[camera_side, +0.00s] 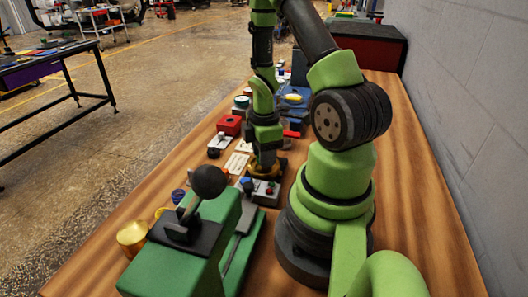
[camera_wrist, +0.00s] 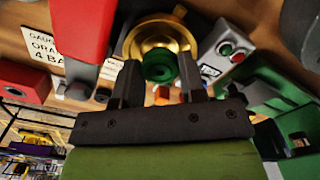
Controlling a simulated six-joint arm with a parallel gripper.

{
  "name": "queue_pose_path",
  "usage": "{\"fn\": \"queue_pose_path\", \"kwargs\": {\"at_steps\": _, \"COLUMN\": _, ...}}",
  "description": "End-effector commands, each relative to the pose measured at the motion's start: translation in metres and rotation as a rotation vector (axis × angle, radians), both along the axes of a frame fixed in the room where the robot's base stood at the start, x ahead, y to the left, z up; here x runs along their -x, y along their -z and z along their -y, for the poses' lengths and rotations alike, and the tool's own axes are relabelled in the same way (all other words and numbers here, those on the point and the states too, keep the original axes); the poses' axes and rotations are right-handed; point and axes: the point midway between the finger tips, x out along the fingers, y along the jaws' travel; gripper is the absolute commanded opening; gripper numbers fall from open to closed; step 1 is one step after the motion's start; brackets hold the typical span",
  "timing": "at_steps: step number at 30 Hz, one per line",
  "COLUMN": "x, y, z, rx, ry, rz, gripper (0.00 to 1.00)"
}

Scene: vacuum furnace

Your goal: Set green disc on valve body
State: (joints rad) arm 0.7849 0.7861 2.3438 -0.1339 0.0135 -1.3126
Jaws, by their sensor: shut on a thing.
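The green disc (camera_wrist: 160,67) is between the two dark fingers of my gripper (camera_wrist: 160,75) in the wrist view. My gripper is shut on it. Behind the disc is the round brass valve body (camera_wrist: 158,34), which also shows low under my gripper in the side view (camera_side: 264,172). The disc overlaps the near part of the brass ring in the wrist view. I cannot tell whether it touches the valve body. In the side view my gripper (camera_side: 265,158) points down just over the valve body, and the disc is hidden there.
A grey box with red and green buttons (camera_wrist: 230,48) stands beside the valve body, also in the side view (camera_side: 261,190). A green machine with a black-knobbed lever (camera_side: 209,181) is in the foreground. A red box (camera_side: 229,125) and a label card (camera_wrist: 62,38) lie left.

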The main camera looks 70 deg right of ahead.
Motion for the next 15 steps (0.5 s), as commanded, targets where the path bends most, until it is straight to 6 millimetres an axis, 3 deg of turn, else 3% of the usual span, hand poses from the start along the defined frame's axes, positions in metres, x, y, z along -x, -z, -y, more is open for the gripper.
{"fn": "queue_pose_path", "kwargs": {"at_steps": 15, "x": -0.0002, "y": 0.0057, "z": 0.0, "rx": -0.002, "ry": 0.001, "rz": 0.001, "gripper": 0.16}}
